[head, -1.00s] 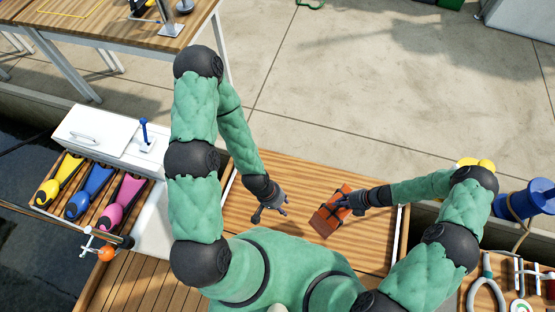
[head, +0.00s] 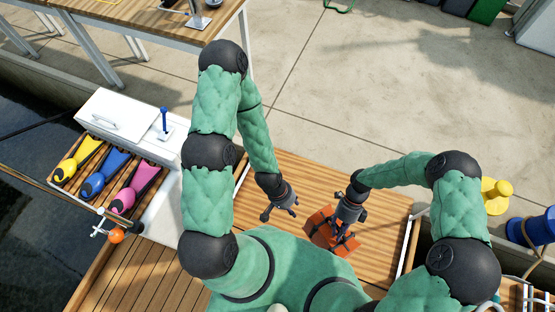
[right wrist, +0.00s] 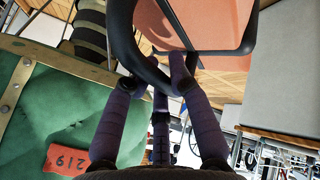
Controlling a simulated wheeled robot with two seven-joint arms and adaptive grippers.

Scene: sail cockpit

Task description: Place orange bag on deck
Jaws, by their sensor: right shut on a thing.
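The orange bag (head: 317,221) with black straps is over the wooden deck (head: 305,172) in front of my torso. In the head view I cannot tell whether it touches the planks. My right gripper (head: 347,226) is on the bag from above. In the right wrist view, its fingers (right wrist: 162,88) are shut around the bag's black handle, with the bag's orange side (right wrist: 215,22) at the top. My left gripper (head: 279,212) is open and empty, just left of the bag, with its fingers spread apart.
A yellow bollard (head: 494,196) and a blue winch (head: 535,230) stand at the right. A table (head: 130,17) is at the back. The deck behind the bag is clear.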

